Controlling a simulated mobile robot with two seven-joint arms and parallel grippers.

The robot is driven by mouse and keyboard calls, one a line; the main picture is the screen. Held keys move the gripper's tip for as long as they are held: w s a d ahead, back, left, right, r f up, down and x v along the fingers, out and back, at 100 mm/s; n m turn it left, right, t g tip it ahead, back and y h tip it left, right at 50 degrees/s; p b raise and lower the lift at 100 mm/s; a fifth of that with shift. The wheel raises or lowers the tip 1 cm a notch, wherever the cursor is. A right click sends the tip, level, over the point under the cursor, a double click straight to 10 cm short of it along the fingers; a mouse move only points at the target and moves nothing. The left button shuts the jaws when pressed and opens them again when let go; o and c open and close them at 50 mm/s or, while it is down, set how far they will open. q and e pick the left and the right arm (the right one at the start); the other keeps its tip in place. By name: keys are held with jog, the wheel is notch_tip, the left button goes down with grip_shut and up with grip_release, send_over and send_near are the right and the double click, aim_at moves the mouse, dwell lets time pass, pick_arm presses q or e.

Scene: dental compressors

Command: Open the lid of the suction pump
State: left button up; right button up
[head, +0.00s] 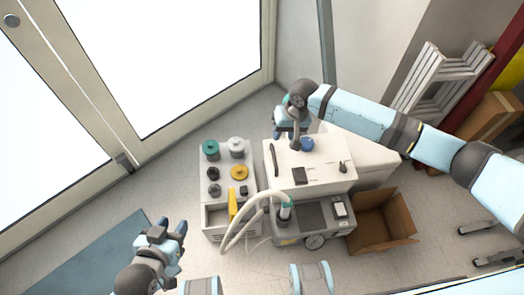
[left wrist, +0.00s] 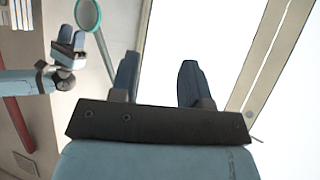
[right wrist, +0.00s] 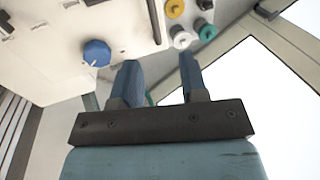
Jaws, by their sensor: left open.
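The suction pump seems to be the white-topped unit with a closed, flat lid (head: 325,172). On top are a blue knob (head: 307,144), a black handle (head: 273,160) and a dark square part (head: 299,176). My right gripper (head: 288,134) is at the lid's far left corner, by its back edge. In the right wrist view its fingers (right wrist: 160,78) are apart and empty, close to the lid's edge (right wrist: 140,25); contact cannot be told. The blue knob (right wrist: 97,53) shows beside them. My left gripper (head: 172,230) is open and empty, away at the lower left; its fingers (left wrist: 158,80) are apart.
A grey stand (head: 216,205) with several coloured caps is left of the pump. A pale hose (head: 240,218) loops in front. A grey device with a gauge (head: 314,241) is at the front, an open cardboard box (head: 384,222) on the right.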

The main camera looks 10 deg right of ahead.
aim_at(274, 155)
jog(key=shift+h, duration=0.3)
jog(key=f+b, duration=0.1)
jog(key=f, duration=0.3)
jog(key=w+a+f+b, duration=0.1)
jog(key=f, duration=0.4)
jog(key=a+f+b, duration=0.1)
jog(key=f, duration=0.3)
jog(key=shift+w+f+b, duration=0.15)
jog(key=shift+w+b, duration=0.05)
jog(key=shift+b, duration=0.15)
grip_shut()
